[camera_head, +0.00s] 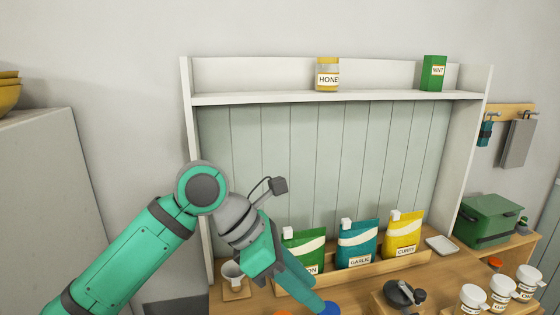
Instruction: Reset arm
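My teal arm reaches in from the lower left and bends down over the wooden counter (255,299). My gripper (312,296) points down and to the right, in front of the pouches. Only one side of its fingers shows, so I cannot tell whether it is open or shut. A blue round shape (329,308) shows at its tip at the bottom edge; I cannot tell whether the gripper touches it. The gripper partly hides a green pouch (304,243).
A teal garlic pouch (357,240) and a yellow curry pouch (404,232) stand in a wooden rack. A cup (232,272), a mortar (402,294) and white jars (473,298) stand around. The upper shelf (270,98) holds a honey jar (328,76) and a mint box (433,73).

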